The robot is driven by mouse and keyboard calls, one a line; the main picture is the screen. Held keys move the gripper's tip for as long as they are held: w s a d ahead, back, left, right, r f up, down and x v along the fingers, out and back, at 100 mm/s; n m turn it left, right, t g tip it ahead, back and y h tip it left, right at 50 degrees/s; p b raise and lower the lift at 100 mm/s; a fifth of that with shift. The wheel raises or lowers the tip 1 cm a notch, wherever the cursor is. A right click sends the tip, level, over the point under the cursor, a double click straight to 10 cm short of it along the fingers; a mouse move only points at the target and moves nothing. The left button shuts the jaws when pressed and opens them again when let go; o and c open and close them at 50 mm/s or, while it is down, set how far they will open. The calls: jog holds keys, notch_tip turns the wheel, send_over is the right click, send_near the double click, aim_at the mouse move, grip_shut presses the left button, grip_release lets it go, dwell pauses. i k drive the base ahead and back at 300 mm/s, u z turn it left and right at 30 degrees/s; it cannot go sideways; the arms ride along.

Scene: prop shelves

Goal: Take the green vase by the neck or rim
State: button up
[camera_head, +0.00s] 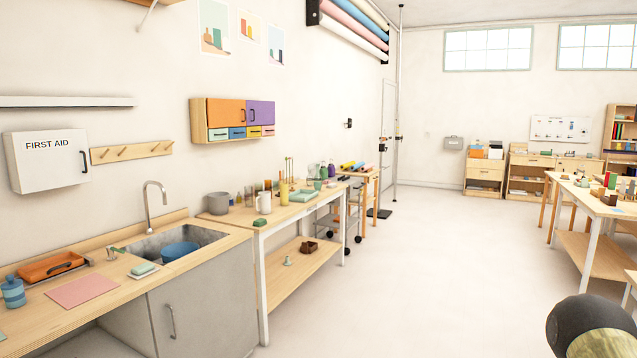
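A small green vessel (317,184), perhaps the green vase, stands among other items near the far end of the wooden work table (310,207). It is too small for me to make out its neck or rim clearly. A purple vase-like object (331,170) stands just behind it. A small grey-green vessel (287,261) sits on the table's lower shelf. My gripper's fingers do not show in this view. A dark rounded part with an olive area fills the bottom right corner, and I cannot tell what it is.
A sink (178,242) with a blue basin (180,252) is in the left counter. A white pitcher (264,202) and grey pot (218,204) stand on the work table's near end. Open floor (430,260) lies between this table and the right-hand table (597,204).

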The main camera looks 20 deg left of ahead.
aim_at(317, 182)
jog(key=u, duration=0.05)
jog(key=i, duration=2)
jog(key=u, duration=0.15)
jog(key=i, duration=1.65)
jog(key=u, duration=0.5)
jog(key=i, duration=1.9)
jog(key=u, duration=0.4)
jog(key=i, duration=1.1)
jog(key=u, duration=0.1)
